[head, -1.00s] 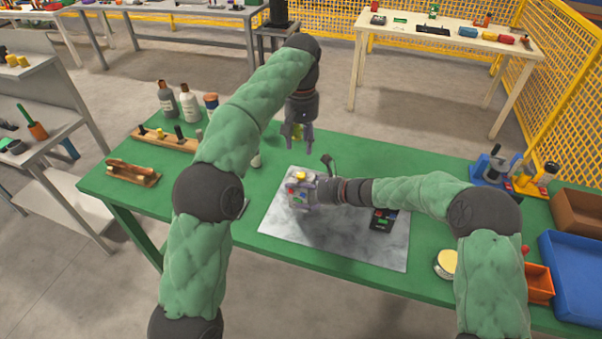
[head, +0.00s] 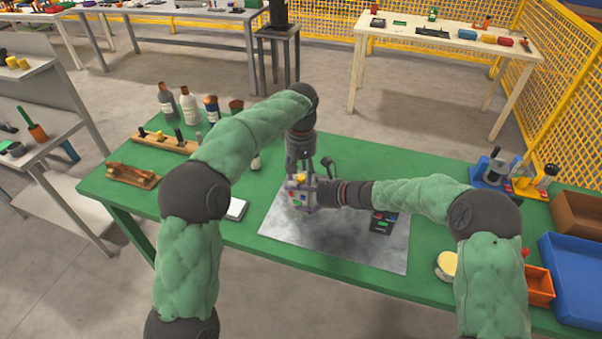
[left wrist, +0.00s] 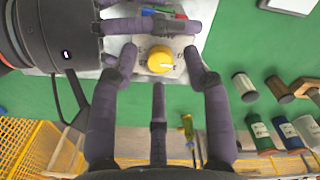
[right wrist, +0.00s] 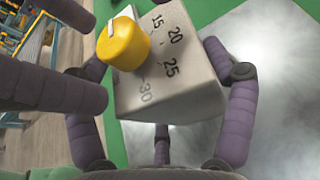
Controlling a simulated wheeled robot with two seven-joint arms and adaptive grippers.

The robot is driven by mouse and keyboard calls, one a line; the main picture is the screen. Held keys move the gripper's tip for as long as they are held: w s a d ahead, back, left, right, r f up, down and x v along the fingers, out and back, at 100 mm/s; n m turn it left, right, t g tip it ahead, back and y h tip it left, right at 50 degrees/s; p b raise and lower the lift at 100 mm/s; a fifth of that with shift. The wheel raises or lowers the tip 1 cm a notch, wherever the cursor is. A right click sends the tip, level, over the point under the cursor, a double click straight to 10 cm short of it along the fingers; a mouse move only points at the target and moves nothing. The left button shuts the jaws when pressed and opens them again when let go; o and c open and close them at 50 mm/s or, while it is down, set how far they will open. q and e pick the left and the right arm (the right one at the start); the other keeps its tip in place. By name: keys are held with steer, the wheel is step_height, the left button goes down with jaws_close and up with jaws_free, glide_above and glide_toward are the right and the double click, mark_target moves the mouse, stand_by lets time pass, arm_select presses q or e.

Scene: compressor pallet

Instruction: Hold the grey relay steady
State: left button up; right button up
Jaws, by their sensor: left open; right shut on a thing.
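The grey relay (head: 297,197) is a box with a yellow dial on top and coloured parts on its side. It is over the grey mat (head: 350,243) in the head view. My right gripper (head: 312,194) is shut on the relay from the right; in the right wrist view its fingers flank the relay (right wrist: 180,85) and its yellow dial (right wrist: 123,44). My left gripper (head: 300,172) is open, pointing down just above the relay. In the left wrist view its fingers (left wrist: 160,75) spread around the dial (left wrist: 160,60). I cannot tell whether they touch the relay.
A dark device (head: 383,221) lies on the mat to the right. Several bottles (head: 189,104) and a wooden rack (head: 165,141) stand at the back left of the green table (head: 250,240). A blue tray (head: 580,270) and an orange bin (head: 539,284) are at the right.

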arm_select(q)
steer(key=shift+f, duration=0.55)
jaws_close()
steer(key=shift+m, duration=0.4)
steer(key=m, duration=0.3)
steer(key=shift+m, duration=1.9)
